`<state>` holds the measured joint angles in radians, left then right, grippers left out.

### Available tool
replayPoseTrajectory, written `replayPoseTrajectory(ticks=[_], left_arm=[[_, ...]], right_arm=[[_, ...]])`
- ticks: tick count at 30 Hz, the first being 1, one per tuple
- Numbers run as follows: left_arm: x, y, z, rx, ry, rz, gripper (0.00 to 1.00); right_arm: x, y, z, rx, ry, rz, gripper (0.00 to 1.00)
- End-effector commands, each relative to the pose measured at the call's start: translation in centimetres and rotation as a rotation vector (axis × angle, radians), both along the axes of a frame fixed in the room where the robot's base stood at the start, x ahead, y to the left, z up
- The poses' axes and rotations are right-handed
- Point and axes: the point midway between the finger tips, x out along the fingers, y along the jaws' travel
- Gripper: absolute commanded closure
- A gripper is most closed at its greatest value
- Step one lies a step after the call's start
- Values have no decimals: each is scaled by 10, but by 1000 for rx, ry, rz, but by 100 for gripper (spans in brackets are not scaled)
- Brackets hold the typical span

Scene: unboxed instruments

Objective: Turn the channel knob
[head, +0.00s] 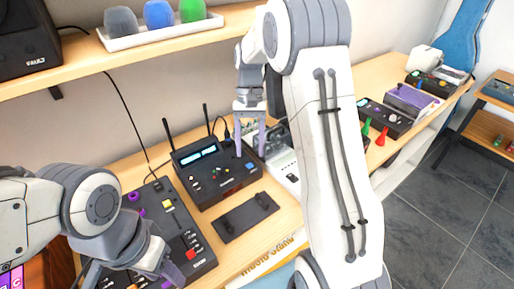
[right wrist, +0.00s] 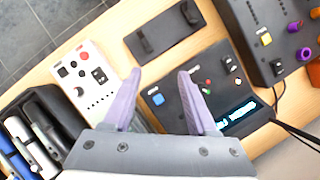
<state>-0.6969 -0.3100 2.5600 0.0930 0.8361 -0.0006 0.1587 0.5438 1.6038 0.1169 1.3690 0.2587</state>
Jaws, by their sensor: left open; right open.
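A black receiver box (head: 214,186) with two antennas and a lit blue display (head: 194,154) stands on the bench. Small controls dot its top, among them a blue button (right wrist: 158,99) in the right wrist view. I cannot tell which control is the channel knob. My right gripper (head: 250,152) is open, its purple fingers apart above the receiver's right side. My left gripper (head: 168,266) is open at the lower left, near a black mixer.
The black mixer (head: 185,230) with purple knobs stands left of the receiver. A black pedal plate (head: 246,217) lies in front of it. A shelf with a white tray of foam covers (head: 160,35) hangs above. More devices (head: 385,117) stand to the right.

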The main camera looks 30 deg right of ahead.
Motion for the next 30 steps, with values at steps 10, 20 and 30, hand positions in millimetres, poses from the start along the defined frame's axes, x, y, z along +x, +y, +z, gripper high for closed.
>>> replayPoseTrajectory(ticks=[10, 20, 30], left_arm=[[0, 0, -5, 0, 0, 0, 50], [0, 0, -5, 0, 0, 0, 50], [0, 0, -4, 0, 0, 0, 50]], right_arm=[[-13, -15, 12, 0, 0, 0, 42], [-13, -14, 12, 0, 0, 1, 42], [-55, 74, 31, 0, -121, 292, 42]])
